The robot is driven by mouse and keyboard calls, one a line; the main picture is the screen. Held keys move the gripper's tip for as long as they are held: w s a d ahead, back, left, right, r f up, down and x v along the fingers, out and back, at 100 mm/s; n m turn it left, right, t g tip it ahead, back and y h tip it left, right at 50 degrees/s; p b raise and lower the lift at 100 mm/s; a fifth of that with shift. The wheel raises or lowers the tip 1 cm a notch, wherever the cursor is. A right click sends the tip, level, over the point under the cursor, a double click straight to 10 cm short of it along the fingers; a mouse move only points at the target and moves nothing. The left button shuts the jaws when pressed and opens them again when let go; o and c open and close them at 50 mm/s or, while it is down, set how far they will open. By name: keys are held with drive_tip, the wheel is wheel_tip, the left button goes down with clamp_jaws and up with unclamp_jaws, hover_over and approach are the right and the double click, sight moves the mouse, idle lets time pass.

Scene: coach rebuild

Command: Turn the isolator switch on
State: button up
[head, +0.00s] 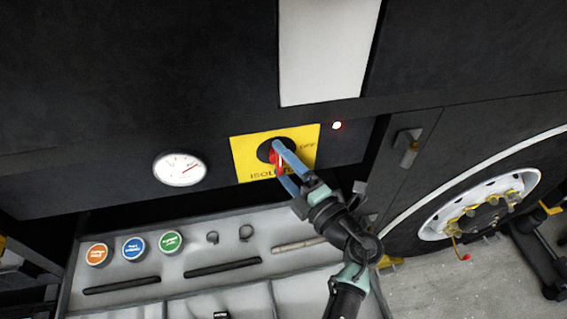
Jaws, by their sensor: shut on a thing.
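The isolator switch has a red handle (277,161) on a black round base, set in a yellow plate (243,154) on the dark coach side. The plate reads "ISOL..." along its bottom and "OFF" at its right; the rest of the lettering is hidden by my gripper. My gripper (279,160) reaches up from the lower right, with its blue fingers shut on the red handle. The fingers cover part of the handle, so its exact angle is hard to tell.
A white dial gauge (180,169) is left of the plate. Below is a grey tray (208,229) with coloured round tins, clips and dark rods. A latch (407,146) sticks out at the right, near a wheel (480,204).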

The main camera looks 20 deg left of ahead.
drive_tip(key=o, duration=1)
drive_tip(key=shift+s+d, duration=0.1)
drive_tip(key=b+v, duration=0.3)
drive_tip(key=v, duration=0.9)
drive_tip(key=shift+s+d, duration=0.15)
drive_tip(key=shift+d, duration=0.15)
